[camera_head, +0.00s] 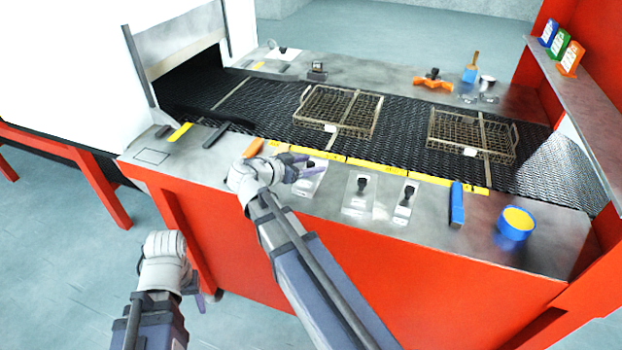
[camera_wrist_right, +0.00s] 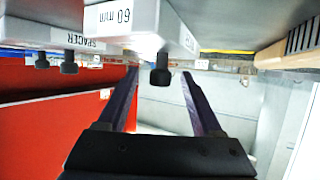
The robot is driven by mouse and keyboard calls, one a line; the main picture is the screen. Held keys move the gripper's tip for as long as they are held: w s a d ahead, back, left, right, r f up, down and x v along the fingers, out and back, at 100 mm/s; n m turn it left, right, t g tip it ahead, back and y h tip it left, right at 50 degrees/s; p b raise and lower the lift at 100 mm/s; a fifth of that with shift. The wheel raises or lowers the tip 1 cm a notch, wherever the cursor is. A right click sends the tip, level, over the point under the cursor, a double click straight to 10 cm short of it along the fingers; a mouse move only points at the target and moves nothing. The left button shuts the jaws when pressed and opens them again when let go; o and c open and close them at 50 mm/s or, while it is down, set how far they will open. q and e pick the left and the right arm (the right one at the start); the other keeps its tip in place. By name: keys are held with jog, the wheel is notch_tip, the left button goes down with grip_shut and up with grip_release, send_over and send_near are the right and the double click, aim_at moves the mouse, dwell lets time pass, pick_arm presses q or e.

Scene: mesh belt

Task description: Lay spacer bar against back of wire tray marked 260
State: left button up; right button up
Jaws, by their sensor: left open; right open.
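Two wire trays stand on the mesh belt, one at the middle (camera_head: 318,106) and one further right (camera_head: 445,131). Each has a small white tag, too small to read. Several pale blocks with black knobs lie along the front ledge: one at my right gripper (camera_head: 301,168), a middle one (camera_head: 354,204) and a right one (camera_head: 401,212). In the right wrist view, my open right gripper (camera_wrist_right: 162,77) has its fingers either side of a black knob (camera_wrist_right: 160,72) on a block (camera_wrist_right: 110,15) marked "60 mm". Another block is marked "SPACER". My left gripper (camera_head: 200,294) is open, low before the bench.
The mesh belt (camera_head: 400,125) runs from a dark oven opening at left. A blue bar (camera_head: 457,205) and a blue tub with yellow top (camera_head: 516,224) stand at front right.

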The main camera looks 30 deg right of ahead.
jog(key=shift+w+d+f, duration=0.1)
jog(key=shift+d+f, duration=0.1)
jog(key=shift+d, duration=0.3)
jog(key=shift+c, duration=0.4)
grip_shut()
